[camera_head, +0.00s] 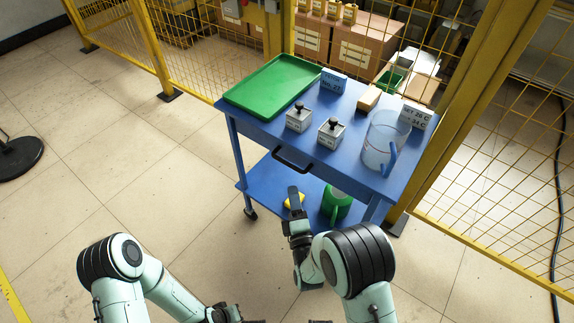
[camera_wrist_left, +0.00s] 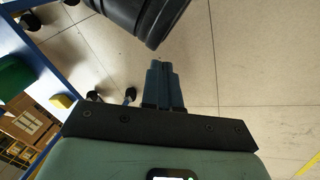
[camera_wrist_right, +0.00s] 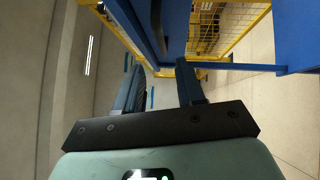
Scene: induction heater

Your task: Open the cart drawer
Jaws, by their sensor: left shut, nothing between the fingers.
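The blue cart (camera_head: 262,132) stands ahead of me with its drawer front facing me. A black bar handle (camera_head: 292,162) is on that front, which looks flush with the cart. My right gripper (camera_head: 294,192) is below the handle in the head view, apart from it. In the right wrist view my right gripper (camera_wrist_right: 160,70) has its fingers spread with nothing between them; the blue cart front (camera_wrist_right: 143,35) and a dark bar lie beyond. My left gripper (camera_wrist_left: 163,68) is shut and empty, over the floor and away from the handle; its fingers are hard to make out in the head view.
A green watering can (camera_head: 336,204) stands on the lower shelf. Yellow mesh fencing (camera_head: 490,190) flanks the cart.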

